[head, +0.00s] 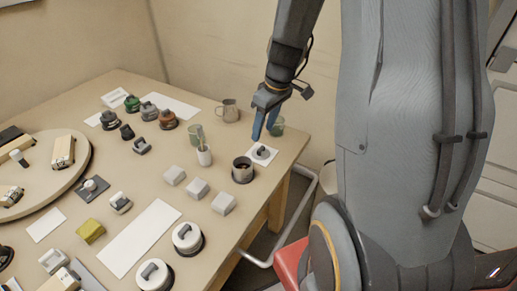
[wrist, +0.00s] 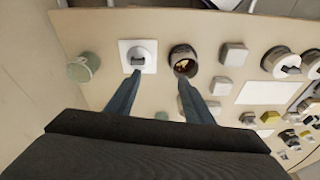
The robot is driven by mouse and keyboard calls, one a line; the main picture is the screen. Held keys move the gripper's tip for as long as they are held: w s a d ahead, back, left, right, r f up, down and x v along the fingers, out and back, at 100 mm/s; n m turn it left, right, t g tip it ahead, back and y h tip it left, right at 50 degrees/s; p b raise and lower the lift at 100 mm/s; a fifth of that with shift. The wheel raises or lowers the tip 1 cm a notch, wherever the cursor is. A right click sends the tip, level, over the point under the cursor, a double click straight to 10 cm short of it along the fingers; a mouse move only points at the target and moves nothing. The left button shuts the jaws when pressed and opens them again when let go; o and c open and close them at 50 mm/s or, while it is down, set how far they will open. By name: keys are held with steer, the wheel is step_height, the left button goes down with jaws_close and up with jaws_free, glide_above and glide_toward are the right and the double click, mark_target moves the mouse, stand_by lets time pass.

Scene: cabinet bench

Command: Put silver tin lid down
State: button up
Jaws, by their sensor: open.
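Several pale blocks (head: 198,188) lie nearer the front. A metal mug (head: 228,111) is behind. The table's right edge is near the pad.

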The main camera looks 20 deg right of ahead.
steer(key=s+a+r+m, duration=0.1)
steer(key=s+a+m, duration=0.1)
steer(key=s+a, duration=0.3)
steer(key=s+a+r+m+g+h, duration=0.1)
steer(key=s+a+r+m, duration=0.1)
steer(key=s+a, duration=0.3)
steer(key=s+m, duration=0.1)
steer(key=s, duration=0.3)
steer(key=shift+s+r+h, duration=0.2)
steer(key=shift+s+h, duration=0.05)
steer(key=shift+h, duration=0.05)
